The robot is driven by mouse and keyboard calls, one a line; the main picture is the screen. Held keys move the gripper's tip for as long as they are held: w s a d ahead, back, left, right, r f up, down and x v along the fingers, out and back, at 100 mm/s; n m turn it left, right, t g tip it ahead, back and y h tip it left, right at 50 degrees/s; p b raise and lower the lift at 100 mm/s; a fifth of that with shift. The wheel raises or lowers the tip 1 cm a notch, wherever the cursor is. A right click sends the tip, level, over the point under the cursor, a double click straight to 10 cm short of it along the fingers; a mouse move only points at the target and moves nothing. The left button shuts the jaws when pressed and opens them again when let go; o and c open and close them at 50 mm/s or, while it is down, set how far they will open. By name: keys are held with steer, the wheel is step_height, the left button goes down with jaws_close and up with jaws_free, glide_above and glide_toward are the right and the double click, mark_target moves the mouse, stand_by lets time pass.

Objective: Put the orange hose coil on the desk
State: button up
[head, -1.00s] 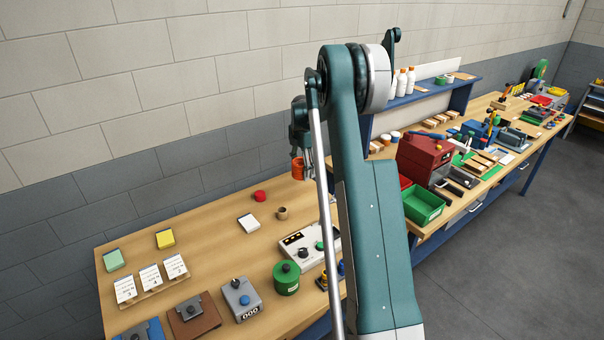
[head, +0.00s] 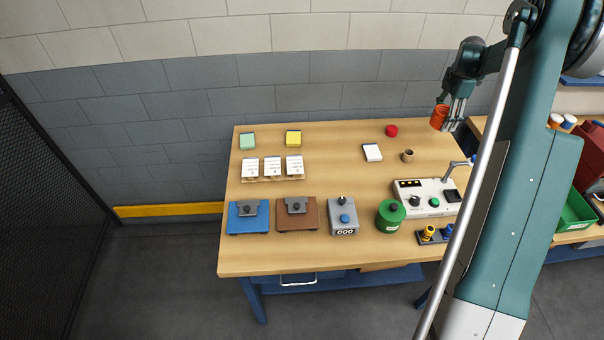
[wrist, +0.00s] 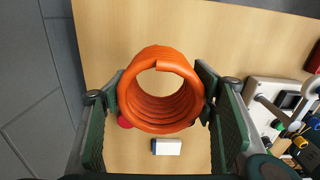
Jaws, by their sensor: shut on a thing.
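The orange hose coil (head: 438,117) is held in my gripper (head: 455,118) above the back right part of the wooden desk (head: 340,242). In the wrist view the coil (wrist: 160,108) sits between the two finger pads of my gripper (wrist: 160,100), which touch it on both sides. I look down through its open centre. The desk top (wrist: 230,30) shows below the coil, with a gap between them that I cannot measure.
A red round object (head: 391,131), a white pad (head: 372,152) and a brown cup (head: 408,156) stand nearby. A white control box (head: 427,197) and a green canister (head: 390,216) are further forward. The desk's middle is clear.

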steer(key=w+a, duration=0.2)
steer(key=a, duration=2.3)
steer(key=m, duration=0.2)
glide_above(324, 156)
steer(key=shift+r, duration=0.15)
steer(key=shift+f, duration=3.1)
steer(key=shift+f, duration=1.9)
steer(key=shift+f, duration=0.15)
